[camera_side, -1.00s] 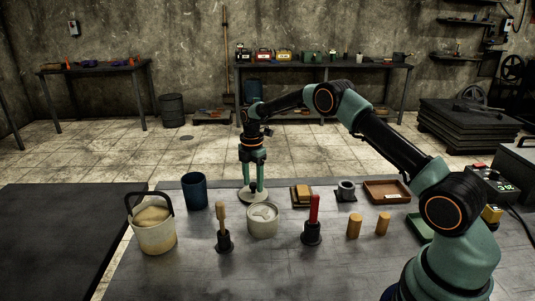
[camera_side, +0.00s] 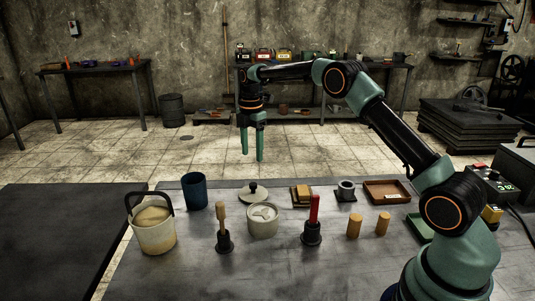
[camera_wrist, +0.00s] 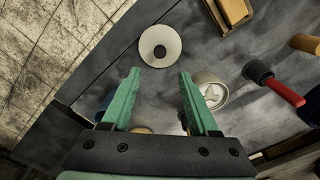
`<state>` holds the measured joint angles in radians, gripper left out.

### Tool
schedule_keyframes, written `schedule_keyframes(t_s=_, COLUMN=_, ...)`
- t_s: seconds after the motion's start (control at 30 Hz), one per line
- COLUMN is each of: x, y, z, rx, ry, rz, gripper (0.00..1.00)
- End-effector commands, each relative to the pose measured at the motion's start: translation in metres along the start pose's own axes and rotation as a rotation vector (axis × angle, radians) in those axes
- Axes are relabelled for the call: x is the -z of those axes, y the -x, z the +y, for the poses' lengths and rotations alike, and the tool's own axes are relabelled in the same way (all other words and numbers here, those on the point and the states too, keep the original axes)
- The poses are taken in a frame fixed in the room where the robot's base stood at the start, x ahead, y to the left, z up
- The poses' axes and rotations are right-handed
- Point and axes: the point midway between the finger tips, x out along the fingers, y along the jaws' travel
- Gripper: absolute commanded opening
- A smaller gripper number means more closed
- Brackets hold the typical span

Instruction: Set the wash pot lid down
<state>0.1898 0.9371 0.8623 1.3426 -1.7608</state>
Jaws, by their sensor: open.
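The wash pot lid (camera_side: 253,196), a pale disc with a dark knob, lies flat on the grey table behind the pot. It also shows in the wrist view (camera_wrist: 160,46), ahead of my fingertips and apart from them. The wash pot (camera_side: 262,220) is a pale round pot, uncovered, with light contents; part of it shows in the wrist view (camera_wrist: 209,90) beside my right finger. My gripper (camera_side: 252,157) is open and empty, raised well above the lid with its fingers pointing down.
A bucket with a handle (camera_side: 153,228), a dark blue cup (camera_side: 194,191), a wooden-handled brush (camera_side: 223,230) and a red-handled tool (camera_side: 312,222) stand nearby. Wooden blocks (camera_side: 301,196), a brown tray (camera_side: 387,192) and two wooden cylinders (camera_side: 354,226) are to the right.

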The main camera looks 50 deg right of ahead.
Motion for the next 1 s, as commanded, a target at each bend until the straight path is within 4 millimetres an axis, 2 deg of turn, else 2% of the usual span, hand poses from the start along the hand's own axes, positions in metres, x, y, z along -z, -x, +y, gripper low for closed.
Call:
schedule_keyframes(t_s=0.27, x=0.004, y=0.028, z=-0.003, rx=-0.017, ry=-0.045, rz=-0.003, gripper=0.6)
schedule_keyframes(t_s=0.47, x=0.024, y=0.077, z=-0.027, rx=-0.091, ry=-0.263, rz=-0.002, gripper=0.6)
schedule_keyframes(t_s=0.6, x=0.04, y=0.11, z=-0.056, rx=-0.153, ry=-0.456, rz=0.015, gripper=0.6)
schedule_keyframes(t_s=0.73, x=0.055, y=0.132, z=-0.088, rx=-0.208, ry=-0.633, rz=0.044, gripper=0.6)
schedule_keyframes(t_s=0.9, x=0.072, y=0.149, z=-0.134, rx=-0.273, ry=-0.864, rz=0.101, gripper=0.6)
schedule_keyframes(t_s=1.0, x=0.081, y=0.151, z=-0.163, rx=-0.306, ry=-0.999, rz=0.144, gripper=0.6)
